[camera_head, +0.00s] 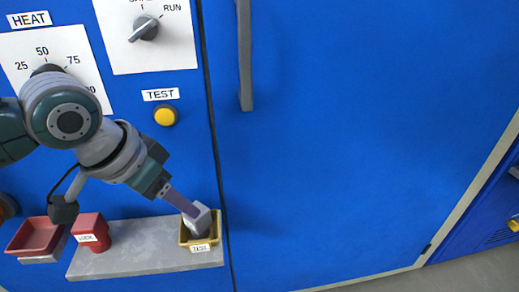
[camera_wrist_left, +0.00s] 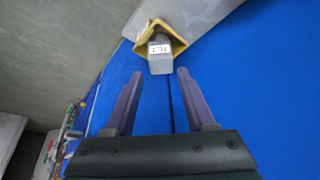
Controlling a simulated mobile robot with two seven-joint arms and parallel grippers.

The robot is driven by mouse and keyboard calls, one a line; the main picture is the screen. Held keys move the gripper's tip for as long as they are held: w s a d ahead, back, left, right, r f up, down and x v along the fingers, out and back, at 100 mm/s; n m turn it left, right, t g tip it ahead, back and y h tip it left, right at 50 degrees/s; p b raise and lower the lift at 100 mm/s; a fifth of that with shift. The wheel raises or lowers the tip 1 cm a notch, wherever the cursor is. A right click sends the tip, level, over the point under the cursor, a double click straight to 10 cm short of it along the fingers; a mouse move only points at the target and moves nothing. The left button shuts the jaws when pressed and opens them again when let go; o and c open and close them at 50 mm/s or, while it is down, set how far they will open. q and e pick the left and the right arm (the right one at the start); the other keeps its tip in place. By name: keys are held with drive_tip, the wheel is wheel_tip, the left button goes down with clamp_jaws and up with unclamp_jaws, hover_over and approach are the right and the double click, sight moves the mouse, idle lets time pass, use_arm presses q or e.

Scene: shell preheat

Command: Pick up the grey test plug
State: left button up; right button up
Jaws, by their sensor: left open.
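The grey test plug (camera_head: 198,219) stands in a small yellow holder (camera_head: 185,239) labelled TEST, at the right end of a grey shelf. In the left wrist view the plug (camera_wrist_left: 160,65) sticks out of the yellow holder (camera_wrist_left: 150,28), straight ahead of the fingers. My left gripper (camera_head: 188,208) reaches down from the upper left, its fingertips close to the plug and partly overlapping it in the head view. In the wrist view the left gripper (camera_wrist_left: 160,74) is open, with the plug just beyond and between the fingertips. My right gripper is not in view.
The grey shelf (camera_head: 143,250) also carries a red block (camera_head: 91,232) with a label. A red tray (camera_head: 36,236) is further left. A yellow TEST button (camera_head: 165,115) and knobs are on the blue panel above. The blue door (camera_head: 340,140) has a vertical grey handle (camera_head: 245,60).

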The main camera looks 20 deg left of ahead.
sight(199, 228)
use_arm(q)
drive_tip(key=b+x, duration=0.4)
drive_tip(key=x, duration=0.4)
drive_tip(key=shift+f, duration=0.1)
clamp_jaws()
